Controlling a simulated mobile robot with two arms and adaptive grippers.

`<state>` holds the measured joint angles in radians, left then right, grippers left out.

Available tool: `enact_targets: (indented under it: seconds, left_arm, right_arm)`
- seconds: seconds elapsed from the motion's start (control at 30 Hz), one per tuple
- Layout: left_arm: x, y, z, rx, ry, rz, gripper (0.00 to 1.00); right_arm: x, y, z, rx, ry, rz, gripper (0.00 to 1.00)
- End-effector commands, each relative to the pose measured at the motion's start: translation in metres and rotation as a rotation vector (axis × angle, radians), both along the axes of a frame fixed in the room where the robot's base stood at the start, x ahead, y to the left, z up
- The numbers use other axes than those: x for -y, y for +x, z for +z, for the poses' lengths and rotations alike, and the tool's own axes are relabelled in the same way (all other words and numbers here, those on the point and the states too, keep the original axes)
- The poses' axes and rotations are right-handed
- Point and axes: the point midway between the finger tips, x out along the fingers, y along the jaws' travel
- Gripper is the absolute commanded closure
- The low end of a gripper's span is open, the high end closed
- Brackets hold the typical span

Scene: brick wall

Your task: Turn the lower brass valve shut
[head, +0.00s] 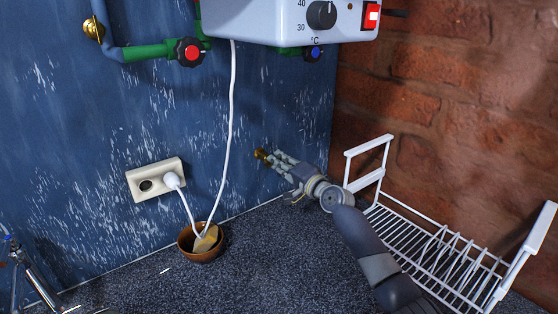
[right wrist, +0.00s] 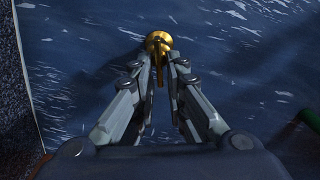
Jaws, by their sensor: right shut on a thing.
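The lower brass valve (head: 261,154) is small and sits on the blue wall, low down near the corner with the brick wall. My right gripper (head: 270,157) reaches it from the right, and its fingertips are at the valve. In the right wrist view, the round brass valve (right wrist: 158,41) and its thin handle lie between the fingertips of my right gripper (right wrist: 160,62), which is shut on the handle. The fingers partly cover the valve in the head view.
A wooden bowl (head: 203,254) and a socket (head: 156,180) with a white plug and cord are to the left. A heater box (head: 280,18) with red and blue knobs hangs above. Another brass fitting (head: 93,29) is at upper left.

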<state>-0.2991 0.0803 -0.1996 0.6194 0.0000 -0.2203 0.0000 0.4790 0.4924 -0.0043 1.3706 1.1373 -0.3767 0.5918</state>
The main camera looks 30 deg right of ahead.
Motion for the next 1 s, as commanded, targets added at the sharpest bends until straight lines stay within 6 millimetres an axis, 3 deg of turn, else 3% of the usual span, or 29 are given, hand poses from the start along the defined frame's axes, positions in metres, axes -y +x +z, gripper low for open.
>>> enact_targets:
  seconds: [0.43, 1.0]
  left_arm:
    - [0.0001, -0.0009, 0.0097, -0.001, 0.0, 0.0, 0.6]
    - [0.0004, -0.0008, 0.0112, -0.001, -0.001, 0.0, 0.6]
  right_arm:
    - [-0.0002, 0.0001, -0.0053, -0.043, 0.282, 0.002, 1.0]
    - [0.0004, 0.0, -0.0069, -0.052, 0.347, 0.001, 1.0]
